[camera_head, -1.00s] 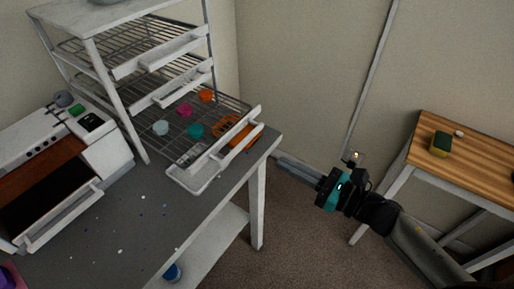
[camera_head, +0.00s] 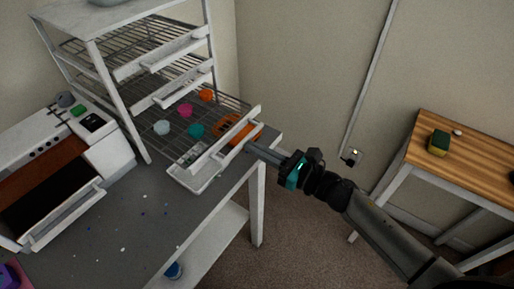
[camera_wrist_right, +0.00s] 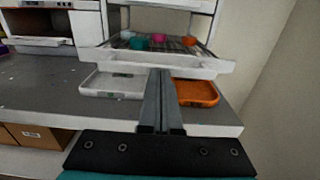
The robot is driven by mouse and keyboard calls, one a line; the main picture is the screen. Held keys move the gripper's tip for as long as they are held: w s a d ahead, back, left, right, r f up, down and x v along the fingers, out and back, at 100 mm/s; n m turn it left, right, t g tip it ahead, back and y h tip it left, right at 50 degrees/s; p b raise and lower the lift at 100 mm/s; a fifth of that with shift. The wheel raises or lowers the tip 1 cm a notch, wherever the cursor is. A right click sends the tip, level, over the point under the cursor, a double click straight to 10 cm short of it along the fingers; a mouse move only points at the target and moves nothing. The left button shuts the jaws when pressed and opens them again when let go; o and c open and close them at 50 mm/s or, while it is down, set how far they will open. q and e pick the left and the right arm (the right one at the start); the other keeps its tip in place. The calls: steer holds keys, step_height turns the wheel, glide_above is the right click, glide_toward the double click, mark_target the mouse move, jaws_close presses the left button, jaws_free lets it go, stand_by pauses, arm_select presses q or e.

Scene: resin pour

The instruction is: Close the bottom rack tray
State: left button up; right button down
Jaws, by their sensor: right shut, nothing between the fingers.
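The bottom rack tray is a wire shelf with a white front bar (camera_head: 222,141), pulled out over the grey table. Small cups sit on it: pink (camera_head: 185,110), teal (camera_head: 196,130), pale (camera_head: 161,128) and orange (camera_head: 206,95). My right gripper (camera_head: 250,147) is shut and empty, its fingers pointing at the outer face of the front bar near its right end. In the right wrist view the shut fingertips (camera_wrist_right: 160,72) overlap the middle of the white bar (camera_wrist_right: 110,57); I cannot tell if they touch. My left gripper is not in view.
A white mould tray (camera_wrist_right: 112,85) and an orange one (camera_wrist_right: 196,92) lie on the table under the bar. Upper rack trays are above. A white oven (camera_head: 55,175) with its door open stands left. A wooden table (camera_head: 470,150) with a sponge is right.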

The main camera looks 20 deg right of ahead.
mark_target(207, 124)
steer(key=shift+w, duration=0.1)
steer(key=b+x, duration=0.4)
steer(key=x, duration=1.1)
steer(key=shift+w+a, duration=0.1)
steer(key=shift+a, duration=0.1)
steer(key=shift+w+a, duration=0.2)
steer(key=shift+w, duration=0.05)
steer(key=shift+r, duration=0.25)
